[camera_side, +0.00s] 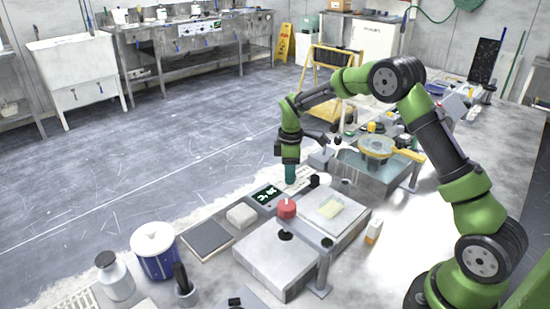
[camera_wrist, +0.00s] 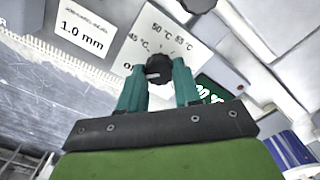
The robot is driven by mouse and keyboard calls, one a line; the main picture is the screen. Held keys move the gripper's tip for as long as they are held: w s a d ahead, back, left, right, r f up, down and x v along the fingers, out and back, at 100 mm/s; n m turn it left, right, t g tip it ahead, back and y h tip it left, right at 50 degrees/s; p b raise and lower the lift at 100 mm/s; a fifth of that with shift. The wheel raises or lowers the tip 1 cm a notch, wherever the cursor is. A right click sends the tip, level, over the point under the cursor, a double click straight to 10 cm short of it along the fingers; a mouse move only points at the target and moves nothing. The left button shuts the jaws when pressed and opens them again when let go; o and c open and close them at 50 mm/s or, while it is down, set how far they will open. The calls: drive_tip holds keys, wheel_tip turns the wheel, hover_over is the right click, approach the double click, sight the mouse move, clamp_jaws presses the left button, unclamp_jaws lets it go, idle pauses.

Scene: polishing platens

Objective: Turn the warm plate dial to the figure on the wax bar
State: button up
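The black warm plate dial (camera_wrist: 157,68) sits on a white card in the wrist view, with 45 °C, 50 °C and 55 °C marked round it and a partly covered "O…" mark at left. Its pale pointer faces roughly that mark. My gripper (camera_wrist: 159,80) has its teal fingertips on either side of the dial; whether they touch it is unclear. In the side view my gripper (camera_side: 290,182) is down at the panel and hides the dial.
A green-lit display (camera_side: 267,194) stands left of my gripper. A second black knob (camera_side: 315,180) is close on the right. A red round part (camera_side: 287,208) stands in front. A "1.0 mm" card (camera_wrist: 84,30) shows in the wrist view.

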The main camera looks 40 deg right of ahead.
drive_tip(key=c, duration=0.3)
drive_tip(key=m, duration=0.4)
drive_tip(key=shift+m, duration=0.4)
drive_tip(key=m, duration=0.5)
drive_tip(key=shift+d, duration=0.1)
drive_tip(key=m, duration=0.5)
drive_tip(key=shift+m, duration=0.4)
drive_tip(key=shift+d+r+m, duration=0.1)
drive_tip(key=shift+m, duration=2.5)
